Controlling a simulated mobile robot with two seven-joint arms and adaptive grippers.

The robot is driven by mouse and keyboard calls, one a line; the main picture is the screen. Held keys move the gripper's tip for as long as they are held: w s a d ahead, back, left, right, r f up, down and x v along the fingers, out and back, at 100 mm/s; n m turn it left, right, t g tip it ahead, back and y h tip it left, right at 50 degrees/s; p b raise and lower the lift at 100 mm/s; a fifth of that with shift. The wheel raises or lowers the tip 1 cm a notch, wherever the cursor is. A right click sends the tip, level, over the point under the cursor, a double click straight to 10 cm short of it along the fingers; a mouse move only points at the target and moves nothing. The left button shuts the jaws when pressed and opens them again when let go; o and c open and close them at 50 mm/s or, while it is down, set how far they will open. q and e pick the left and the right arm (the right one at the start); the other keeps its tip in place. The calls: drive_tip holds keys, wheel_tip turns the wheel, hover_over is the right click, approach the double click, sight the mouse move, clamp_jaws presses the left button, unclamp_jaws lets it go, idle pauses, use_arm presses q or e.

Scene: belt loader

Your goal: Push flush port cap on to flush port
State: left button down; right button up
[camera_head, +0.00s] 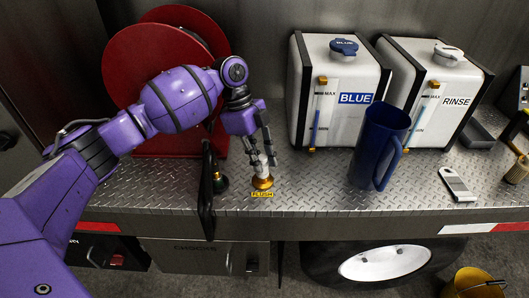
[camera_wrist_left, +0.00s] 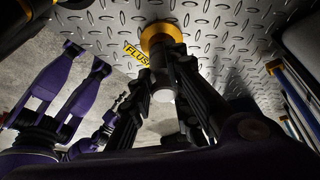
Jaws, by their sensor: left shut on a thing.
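The flush port (camera_head: 262,183) is a brass-coloured round fitting on the deck, behind a yellow FLUSH label (camera_head: 262,195). It also shows in the left wrist view as a gold ring (camera_wrist_left: 155,33). My left gripper (camera_head: 264,163) points down directly above the port, shut on a small grey piece, which I take for the flush port cap (camera_wrist_left: 180,75). The cap is upright between the fingers (camera_wrist_left: 165,95) and lines up with the port. The fingers hide much of it, and I cannot tell whether it is seated. My right gripper is not recognisable in either view.
A red hose reel (camera_head: 125,75) is behind my arm. A blue jug (camera_head: 378,145) and the BLUE tank (camera_head: 340,70) and RINSE tank (camera_head: 425,85) stand right.

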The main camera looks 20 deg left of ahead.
use_arm(q)
drive_tip(key=c, duration=1.6)
unclamp_jaws()
drive_tip(key=shift+o, duration=0.2)
drive_tip(key=v, duration=1.2)
drive_tip(key=shift+w, duration=0.1)
